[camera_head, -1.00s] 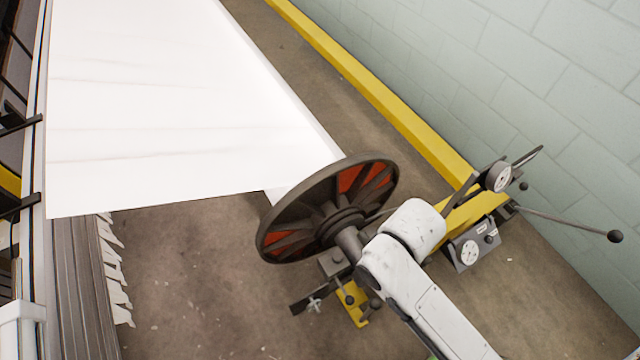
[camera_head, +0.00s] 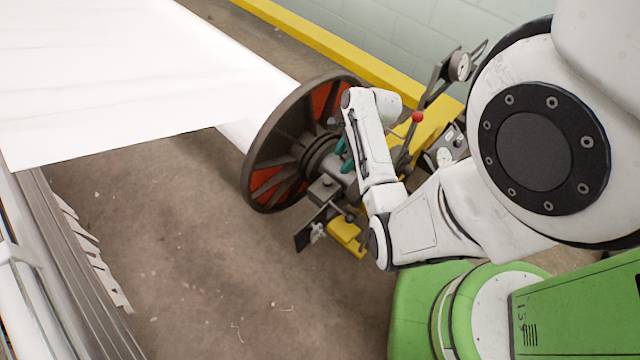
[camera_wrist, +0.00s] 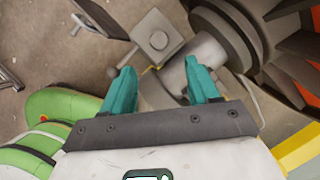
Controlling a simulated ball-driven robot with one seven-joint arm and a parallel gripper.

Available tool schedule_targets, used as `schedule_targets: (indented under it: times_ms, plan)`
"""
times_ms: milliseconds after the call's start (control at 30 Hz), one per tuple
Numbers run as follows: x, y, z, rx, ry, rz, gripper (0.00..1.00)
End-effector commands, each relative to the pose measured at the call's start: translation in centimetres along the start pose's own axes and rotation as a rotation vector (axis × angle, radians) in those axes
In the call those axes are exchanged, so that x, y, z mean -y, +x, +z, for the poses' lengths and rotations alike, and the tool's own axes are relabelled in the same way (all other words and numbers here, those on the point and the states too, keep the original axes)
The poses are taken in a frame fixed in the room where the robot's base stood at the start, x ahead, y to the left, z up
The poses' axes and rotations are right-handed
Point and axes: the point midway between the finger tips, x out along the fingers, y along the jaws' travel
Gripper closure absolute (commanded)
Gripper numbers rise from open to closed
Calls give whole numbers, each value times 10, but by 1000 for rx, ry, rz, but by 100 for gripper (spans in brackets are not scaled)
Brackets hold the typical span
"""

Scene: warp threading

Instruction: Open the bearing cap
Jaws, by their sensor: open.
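A grey square block with a round bolt head, which looks like the bearing cap (camera_wrist: 157,38), lies just beyond my fingertips in the wrist view. It also shows in the head view (camera_head: 325,189), beside the hub of the beam flange (camera_head: 268,150). I cannot tell whether it is shut over the shaft. A grey cylindrical shaft end (camera_wrist: 178,77) shows between and behind my fingers. My gripper (camera_wrist: 160,78) has two teal fingers, spread apart, with nothing held. In the head view, my gripper (camera_head: 345,157) is partly hidden by my arm, close to the hub.
A yellow stand (camera_head: 347,238) is below the bearing. A gauge on a lever (camera_head: 459,67) and a dial box (camera_head: 441,157) stand to the right, near a yellow rail (camera_head: 300,38) by the wall. A white cloth sheet (camera_head: 120,80) runs left.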

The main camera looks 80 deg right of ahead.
Motion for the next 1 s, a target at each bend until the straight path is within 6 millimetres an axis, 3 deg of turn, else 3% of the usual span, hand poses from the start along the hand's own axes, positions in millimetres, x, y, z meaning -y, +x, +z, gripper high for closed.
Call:
schedule_targets:
  times_ms: [533,700,1000]
  plan:
    - [-2,88,0,-2,-6,4,40]
    - [-1,101,0,-2,-6,2,40]
    - [-1,104,1,-2,-7,1,40]
